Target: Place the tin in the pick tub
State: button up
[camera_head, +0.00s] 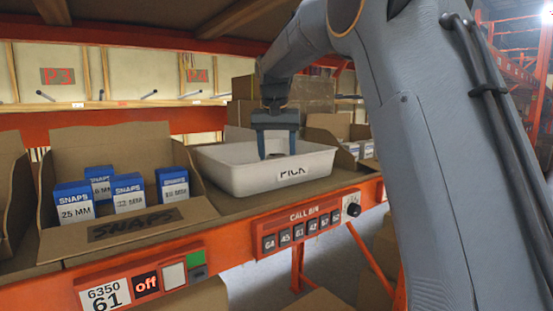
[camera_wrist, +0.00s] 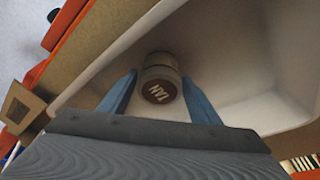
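The tin (camera_wrist: 161,72) is a small round can with a brown lid marked with letters, seen from above in the wrist view. It is inside the white pick tub (camera_head: 232,180), whose inner floor and wall also show in the wrist view (camera_wrist: 232,45). My gripper (camera_head: 277,155) points down into the tub. In the wrist view my gripper (camera_wrist: 160,82) has its two blue fingers on either side of the tin, with a narrow gap showing beside the lid. The tub wall hides the tin in the head view. I cannot tell whether its base touches the floor.
Left of the tub stands an open cardboard bin (camera_head: 135,221) marked SNAPS with several blue boxes. Brown cartons (camera_head: 305,92) are behind the tub, and another open bin is to its right. The orange shelf edge (camera_head: 235,240) carries a call panel and labels.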

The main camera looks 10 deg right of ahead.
jog(key=shift+o, duration=0.9)
jog(key=shift+r, duration=0.2)
jog(key=b+v, duration=0.3)
jog(key=v, duration=0.9)
jog(key=shift+a+f, duration=0.1)
